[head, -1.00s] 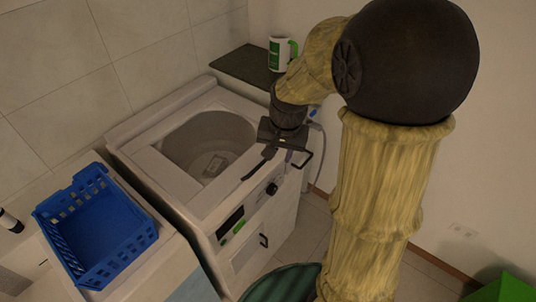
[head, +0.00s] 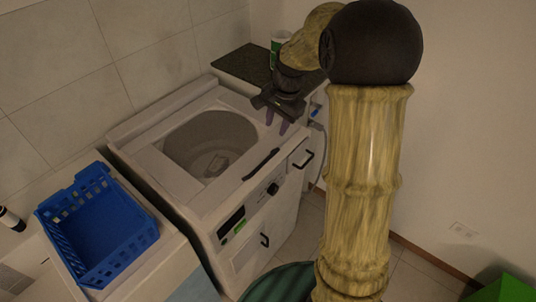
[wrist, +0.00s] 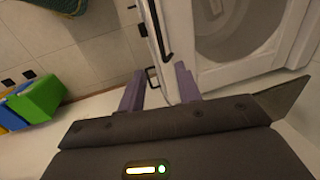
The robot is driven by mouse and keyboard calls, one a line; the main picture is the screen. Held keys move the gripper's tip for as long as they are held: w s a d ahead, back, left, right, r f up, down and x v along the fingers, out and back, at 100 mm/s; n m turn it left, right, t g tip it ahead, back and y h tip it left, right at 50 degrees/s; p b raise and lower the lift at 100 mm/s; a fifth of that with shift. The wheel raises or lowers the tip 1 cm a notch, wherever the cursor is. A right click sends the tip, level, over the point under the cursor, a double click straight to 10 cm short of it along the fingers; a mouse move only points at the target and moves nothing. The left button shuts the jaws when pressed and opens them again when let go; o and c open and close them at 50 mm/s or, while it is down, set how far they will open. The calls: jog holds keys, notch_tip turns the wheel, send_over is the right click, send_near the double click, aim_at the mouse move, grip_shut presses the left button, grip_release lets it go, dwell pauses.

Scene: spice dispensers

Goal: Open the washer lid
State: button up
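The white washer (head: 222,205) stands left of my arm, its top facing up, and its front has a dark display and a knob. The round drum shows through the lid area (head: 158,167); I cannot tell whether a clear lid covers it. A dark handle strip (head: 262,163) lies along the top's front edge and also shows in the wrist view (wrist: 162,30). My gripper (head: 277,127) is above the washer's right front corner, its purple fingers apart and empty. In the wrist view, my gripper (wrist: 159,88) has a small black bracket handle (wrist: 152,78) visible between its fingers.
A blue basket (head: 97,222) sits on the surface left of the washer. A mug (head: 276,46), partly hidden by my arm, stands on a dark counter (head: 240,67) behind. A green box (head: 508,289) is on the floor at the lower right. Tiled walls close off the back.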

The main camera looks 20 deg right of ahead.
aim_at(268, 158)
jog(key=f, duration=0.5)
jog(key=w+a+f+p, duration=0.1)
jog(key=f, duration=0.4)
jog(key=w+f, duration=0.1)
jog(key=f, duration=0.4)
jog(key=shift+w+a, duration=0.15)
jog(key=shift+a, duration=0.25)
grip_shut()
